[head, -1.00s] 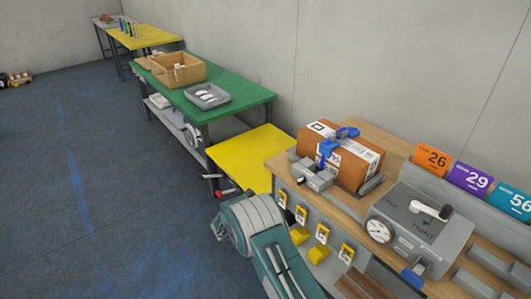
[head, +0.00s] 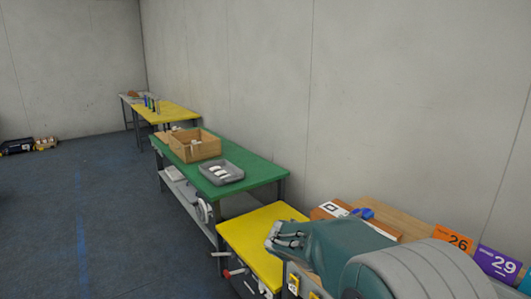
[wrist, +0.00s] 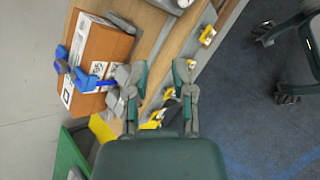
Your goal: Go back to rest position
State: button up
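My gripper (wrist: 158,76) shows in the wrist view with its two fingers spread apart and nothing held between them. The cardboard box (wrist: 100,45) with white labels sits on the wooden bench to the left of the fingers, apart from them. A blue device (wrist: 88,80) is against the box. In the head view my teal and grey arm fills the lower right and hides most of the box (head: 328,210) and bench. Only a bit of the blue device (head: 364,213) shows behind it.
A yellow table (head: 245,250) and a green table (head: 255,170) run along the wall. The green one bears a wooden crate (head: 195,147) and grey tray (head: 221,174). Number cards 26 (head: 454,240) and 29 (head: 497,262) stand at right. Blue floor at left is open.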

jog(key=s+a+r+m+t+y, duration=0.1)
jog(key=s+r+m+y, duration=0.1)
jog(key=s, duration=0.6)
jog(key=s+a+r+m+t+y, duration=0.1)
jog(key=s+m+y, duration=0.3)
jog(key=s, duration=0.5)
jog(key=s+r+m+t+y, duration=0.1)
jog(key=s+r+m+y, duration=0.2)
jog(key=s+m, duration=0.3)
jog(key=shift+s+a+r+t+y, duration=0.3)
jog(key=shift+s+a+r+y, duration=0.1)
jog(key=shift+s, duration=0.85)
